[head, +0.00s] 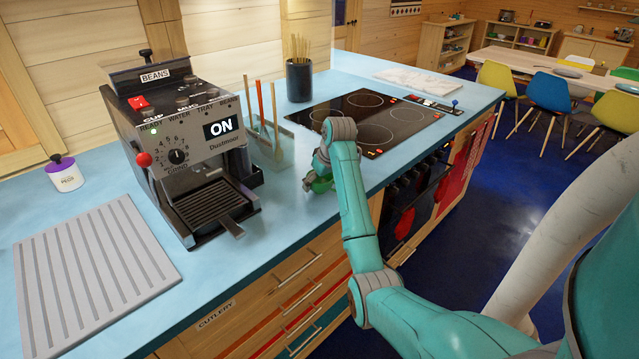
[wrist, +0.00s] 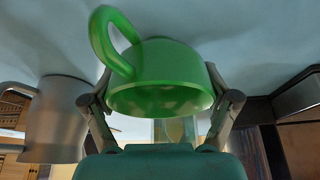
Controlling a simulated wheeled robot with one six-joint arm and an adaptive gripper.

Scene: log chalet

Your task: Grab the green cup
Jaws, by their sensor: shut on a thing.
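The green cup (wrist: 160,80) fills the upper middle of the wrist view, its handle at the upper left. My gripper (wrist: 165,102) has one finger on each side of the cup and is shut on it. The cup is at or just above the counter surface; I cannot tell which.
A coffee machine (head: 182,140) stands left of my gripper, with a utensil holder (head: 268,140) between them. A hob (head: 368,118) lies to the right. A dark pot (head: 299,80) with sticks stands behind. A grey metal vessel (wrist: 56,120) shows at left in the wrist view.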

